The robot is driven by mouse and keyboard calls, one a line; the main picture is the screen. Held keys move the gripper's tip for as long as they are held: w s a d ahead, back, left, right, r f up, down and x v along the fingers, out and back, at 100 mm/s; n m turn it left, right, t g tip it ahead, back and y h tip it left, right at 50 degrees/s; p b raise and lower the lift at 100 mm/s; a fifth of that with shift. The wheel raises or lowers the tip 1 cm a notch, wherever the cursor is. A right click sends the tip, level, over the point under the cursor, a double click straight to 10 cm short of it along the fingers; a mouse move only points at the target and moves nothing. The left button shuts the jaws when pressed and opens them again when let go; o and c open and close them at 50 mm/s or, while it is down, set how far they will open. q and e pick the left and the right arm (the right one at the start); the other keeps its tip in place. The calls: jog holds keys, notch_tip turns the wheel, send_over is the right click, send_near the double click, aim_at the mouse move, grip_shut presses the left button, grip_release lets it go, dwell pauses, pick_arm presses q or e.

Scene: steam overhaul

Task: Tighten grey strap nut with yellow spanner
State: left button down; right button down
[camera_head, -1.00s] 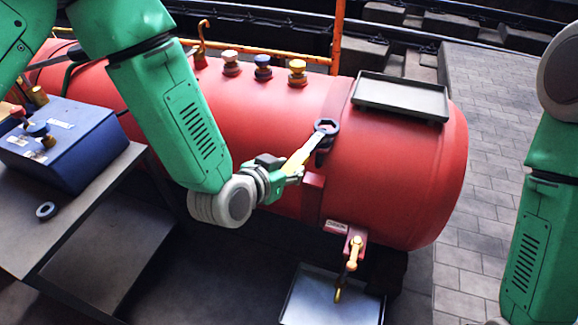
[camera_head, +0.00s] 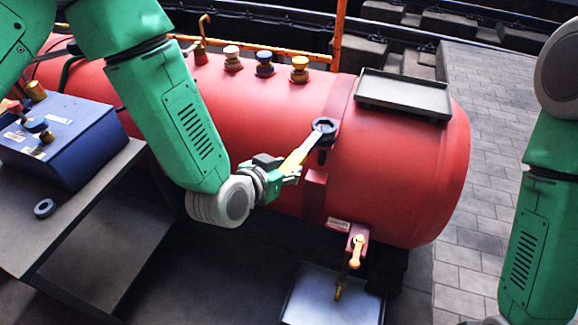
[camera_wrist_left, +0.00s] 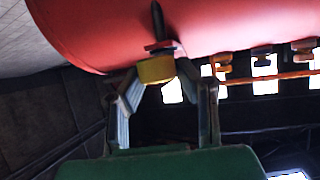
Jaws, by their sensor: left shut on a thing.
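My left gripper (camera_head: 283,172) is shut on the yellow spanner (camera_head: 298,156) in front of the red tank. The spanner's handle points up and right, and its dark ring end (camera_head: 324,126) sits at the strap (camera_head: 316,182) around the tank. The grey strap nut cannot be made out apart from the ring end; I cannot tell how fully the ring sits on it. In the left wrist view, my left gripper (camera_wrist_left: 160,78) has its fingertips on both sides of the spanner's yellow end (camera_wrist_left: 156,69). My right gripper is outside the views; only that arm shows at the right edge.
The red tank (camera_head: 425,165) carries a shallow tray (camera_head: 405,93) on top and several capped fittings (camera_head: 264,65). A brass drain tap (camera_head: 357,250) hangs over a floor tray (camera_head: 315,300). A blue box (camera_head: 65,145) and a loose ring (camera_head: 45,208) rest on the bench at left.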

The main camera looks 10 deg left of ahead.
pick_arm(q)
jog(key=shift+a+f, duration=0.15)
jog(key=shift+f, duration=0.1)
jog(key=shift+d+f+b, duration=0.4)
jog(key=shift+d, duration=0.05)
jog(key=shift+a+f, duration=0.1)
jog(key=shift+a, duration=0.1)
jog(key=shift+w+a+m+h, duration=0.4)
jog(key=shift+w+a, duration=0.05)
jog(key=shift+a, duration=0.15)
jog(key=shift+w+a+m+g+h, duration=0.2)
jog(key=shift+a+m+g+h, duration=0.1)
jog(key=shift+a+h, duration=0.15)
